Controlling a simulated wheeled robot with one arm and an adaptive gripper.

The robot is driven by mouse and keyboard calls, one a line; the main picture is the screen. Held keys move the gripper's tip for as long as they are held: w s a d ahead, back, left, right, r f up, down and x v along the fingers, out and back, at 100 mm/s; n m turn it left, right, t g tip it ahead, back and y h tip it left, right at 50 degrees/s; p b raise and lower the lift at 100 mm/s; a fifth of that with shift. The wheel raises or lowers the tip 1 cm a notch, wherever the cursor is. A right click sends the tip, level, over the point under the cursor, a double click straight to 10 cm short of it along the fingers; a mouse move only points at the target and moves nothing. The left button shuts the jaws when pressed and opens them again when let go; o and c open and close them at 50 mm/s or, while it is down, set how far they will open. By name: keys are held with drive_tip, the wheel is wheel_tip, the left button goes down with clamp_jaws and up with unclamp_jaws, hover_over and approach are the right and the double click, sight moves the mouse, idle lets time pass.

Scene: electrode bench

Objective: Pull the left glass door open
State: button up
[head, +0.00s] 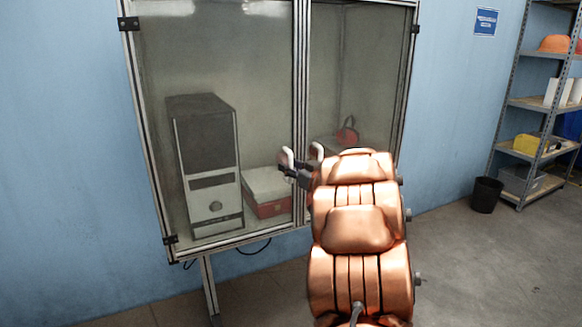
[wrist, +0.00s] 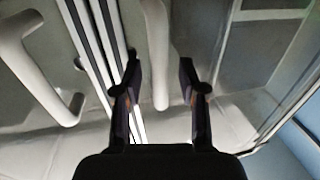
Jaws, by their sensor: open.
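The left glass door (head: 220,70) of the wall cabinet looks shut, flush with the right glass door (head: 355,75). Its pale handle (head: 287,157) stands beside the centre stiles. My gripper (head: 296,176) is at this handle. The wrist view seems turned upside down. There my gripper (wrist: 158,88) is open, with one dark finger on each side of the left door's handle (wrist: 155,45). I see no clear contact, and the handle's depth between the fingers is hard to tell. The right door's handle (wrist: 40,75) is outside the fingers; it also shows in the head view (head: 317,150).
Behind the left glass are a computer tower (head: 207,165) and a red-and-white box (head: 267,190). A red item (head: 347,132) is behind the right glass. A black bin (head: 486,194) and a shelf rack (head: 545,100) stand at the right. Floor before the cabinet's left part is clear.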

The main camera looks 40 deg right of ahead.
drive_tip(key=shift+w, duration=0.2)
clamp_jaws()
idle(0.3)
idle(0.3)
